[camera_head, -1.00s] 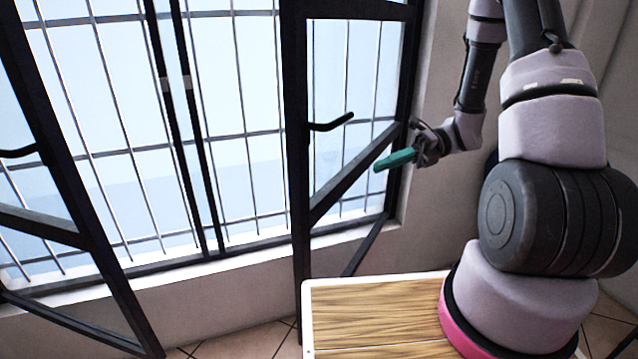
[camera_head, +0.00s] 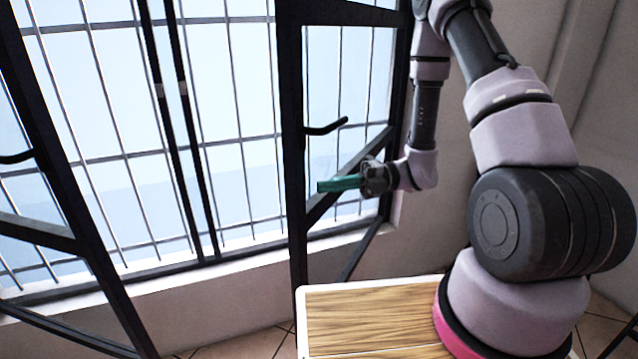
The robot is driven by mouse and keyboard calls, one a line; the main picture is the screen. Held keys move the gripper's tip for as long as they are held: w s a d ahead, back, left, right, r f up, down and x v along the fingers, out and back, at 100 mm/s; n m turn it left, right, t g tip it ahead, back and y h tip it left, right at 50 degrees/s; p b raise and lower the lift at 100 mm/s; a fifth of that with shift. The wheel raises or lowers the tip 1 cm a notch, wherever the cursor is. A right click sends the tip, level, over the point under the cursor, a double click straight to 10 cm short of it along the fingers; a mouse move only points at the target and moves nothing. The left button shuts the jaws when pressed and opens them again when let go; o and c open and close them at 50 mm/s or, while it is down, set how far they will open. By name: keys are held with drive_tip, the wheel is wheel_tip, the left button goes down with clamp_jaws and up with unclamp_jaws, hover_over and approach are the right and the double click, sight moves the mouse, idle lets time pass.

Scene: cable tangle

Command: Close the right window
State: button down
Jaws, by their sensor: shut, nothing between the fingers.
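The right window (camera_head: 291,170) is a dark-framed casement that stands open, swung into the room. Its free edge is the thick dark upright, with a black handle (camera_head: 326,127) on it. My gripper (camera_head: 322,186) has green fingers and points left. It is shut and empty, below the handle and just right of the upright in the picture. It appears in front of the casement's diagonal lower rail. I cannot tell whether the fingers touch the frame.
The left window (camera_head: 75,200) also stands open, with its own black handle (camera_head: 17,157). Metal bars cross the opening behind both windows. A pale sill (camera_head: 225,252) runs below. The wall (camera_head: 440,225) is close on the right, beside my arm.

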drive_tip(key=shift+w+a, duration=0.8)
drive_tip(key=shift+a, duration=0.35)
